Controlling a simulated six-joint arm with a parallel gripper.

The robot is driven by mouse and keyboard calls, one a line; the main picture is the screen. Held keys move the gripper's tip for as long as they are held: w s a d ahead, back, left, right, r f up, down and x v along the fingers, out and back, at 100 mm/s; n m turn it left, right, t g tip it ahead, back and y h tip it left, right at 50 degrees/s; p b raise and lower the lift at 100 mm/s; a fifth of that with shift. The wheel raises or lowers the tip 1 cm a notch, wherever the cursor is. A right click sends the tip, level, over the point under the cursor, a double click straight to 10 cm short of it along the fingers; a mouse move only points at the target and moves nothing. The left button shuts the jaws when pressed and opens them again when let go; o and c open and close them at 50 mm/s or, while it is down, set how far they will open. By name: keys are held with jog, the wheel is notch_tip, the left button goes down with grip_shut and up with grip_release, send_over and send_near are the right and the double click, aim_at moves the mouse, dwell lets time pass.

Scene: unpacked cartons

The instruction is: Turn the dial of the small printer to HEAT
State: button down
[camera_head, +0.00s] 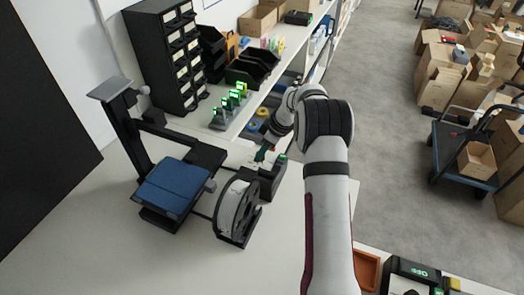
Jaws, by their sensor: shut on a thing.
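The small printer (168,190) stands on the white table at left, with a black frame and a blue bed. A dark box (270,182) with a small green-lit part sits at its right end, beside a white spool (237,207). My gripper (261,157) reaches down over the back of this box from the upper right. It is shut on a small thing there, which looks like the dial. The dial's marks and pointer are too small to read, and the fingers partly hide it.
A black device (412,268) with green lettering and an orange tray (366,270) are at the bottom right. Small green-lit displays (230,101) and black bins (252,68) stand on the shelf behind. The table front is clear. Cartons and a cart (465,150) are on the floor at right.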

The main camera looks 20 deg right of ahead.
jog(key=c, duration=0.5)
grip_release()
jog(key=shift+c, duration=0.2)
jog(key=v, duration=1.5)
jog(key=shift+r, duration=0.4)
jog(key=shift+s+d, duration=0.1)
